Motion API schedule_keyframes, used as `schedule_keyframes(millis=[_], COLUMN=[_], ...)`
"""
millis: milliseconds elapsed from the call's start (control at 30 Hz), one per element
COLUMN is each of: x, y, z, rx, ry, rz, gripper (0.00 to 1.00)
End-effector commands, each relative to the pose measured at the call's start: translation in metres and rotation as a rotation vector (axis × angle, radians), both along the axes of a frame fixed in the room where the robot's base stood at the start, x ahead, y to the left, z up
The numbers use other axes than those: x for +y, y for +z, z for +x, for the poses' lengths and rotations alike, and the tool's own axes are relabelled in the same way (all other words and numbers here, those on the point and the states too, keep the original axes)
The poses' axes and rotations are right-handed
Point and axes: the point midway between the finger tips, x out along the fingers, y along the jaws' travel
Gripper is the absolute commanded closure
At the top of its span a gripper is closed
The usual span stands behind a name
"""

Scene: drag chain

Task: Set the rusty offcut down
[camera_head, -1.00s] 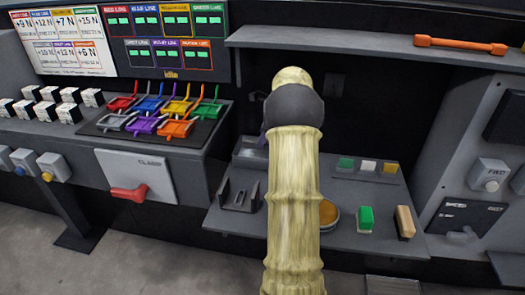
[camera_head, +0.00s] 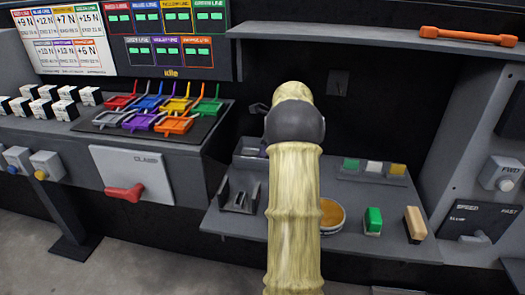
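I cannot make out a rusty offcut in this view. My pale yellow arm with its dark joint rises through the middle and hides what is behind it. My gripper is not visible, so I cannot see whether it holds anything. A small grey part shows just left of the dark joint; I cannot tell what it is. The grey lower shelf (camera_head: 290,238) extends on both sides of my arm.
On the lower shelf are a dark slotted holder (camera_head: 239,196), a round tin (camera_head: 332,215) partly behind my arm, a green block (camera_head: 373,221) and a tan block (camera_head: 415,224). An orange bar (camera_head: 468,36) lies on the upper shelf. Coloured trays (camera_head: 160,110) stand left.

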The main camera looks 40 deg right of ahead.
Motion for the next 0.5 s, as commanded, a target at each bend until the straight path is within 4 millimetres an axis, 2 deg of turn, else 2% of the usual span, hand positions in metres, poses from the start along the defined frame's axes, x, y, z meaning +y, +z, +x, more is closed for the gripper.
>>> schedule_keyframes(millis=[367, 500], x=[0.001, -0.002], y=[0.001, 0.014], z=[0.001, -0.002], rx=[-0.001, -0.001], ry=[0.002, 0.002], rz=[-0.002, -0.002], gripper=[0.56, 0.56])
